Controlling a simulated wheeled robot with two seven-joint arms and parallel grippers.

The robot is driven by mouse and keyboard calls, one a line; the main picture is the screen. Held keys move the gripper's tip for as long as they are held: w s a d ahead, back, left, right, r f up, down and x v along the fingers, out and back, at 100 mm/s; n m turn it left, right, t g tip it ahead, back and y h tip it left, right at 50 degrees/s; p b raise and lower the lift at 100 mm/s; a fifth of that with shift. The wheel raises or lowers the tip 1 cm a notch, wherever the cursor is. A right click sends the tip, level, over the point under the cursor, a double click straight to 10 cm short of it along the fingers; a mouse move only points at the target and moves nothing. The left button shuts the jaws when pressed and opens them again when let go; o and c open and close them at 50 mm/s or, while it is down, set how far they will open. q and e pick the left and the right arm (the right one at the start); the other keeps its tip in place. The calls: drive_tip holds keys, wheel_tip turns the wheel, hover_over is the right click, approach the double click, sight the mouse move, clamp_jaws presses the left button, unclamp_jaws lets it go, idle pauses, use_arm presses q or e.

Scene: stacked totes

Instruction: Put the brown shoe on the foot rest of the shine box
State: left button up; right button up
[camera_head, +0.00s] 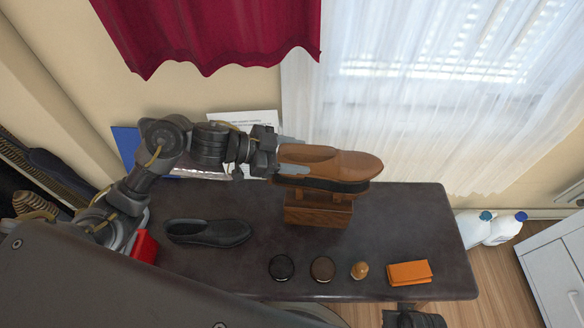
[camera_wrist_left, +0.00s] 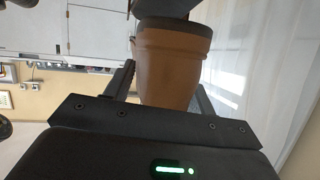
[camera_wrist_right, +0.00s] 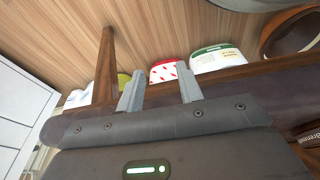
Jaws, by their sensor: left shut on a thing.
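The brown shoe (camera_head: 345,162) is held over the wooden shine box (camera_head: 318,214), toe to the right. A dark layer shows along its underside; I cannot tell sole from foot rest there, nor whether shoe and box touch. My left gripper (camera_head: 284,163) is shut on the shoe's heel end. In the left wrist view the brown heel (camera_wrist_left: 168,65) sits between the fingers. My right gripper (camera_wrist_right: 160,92) is open and empty, low by the table's front edge.
On the dark table (camera_head: 400,225) lie a black shoe (camera_head: 208,232), two round tins (camera_head: 281,267) (camera_head: 322,269), a small wooden-topped item (camera_head: 360,270) and an orange block (camera_head: 409,272). White bottles (camera_head: 505,229) stand on the floor at right. The table's right end is clear.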

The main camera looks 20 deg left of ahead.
use_arm(q)
drive_tip(key=shift+w+a+f, duration=0.2)
drive_tip(key=shift+a+f, duration=0.15)
drive_tip(key=shift+f, duration=0.05)
use_arm(e)
drive_tip(key=shift+r, duration=0.4)
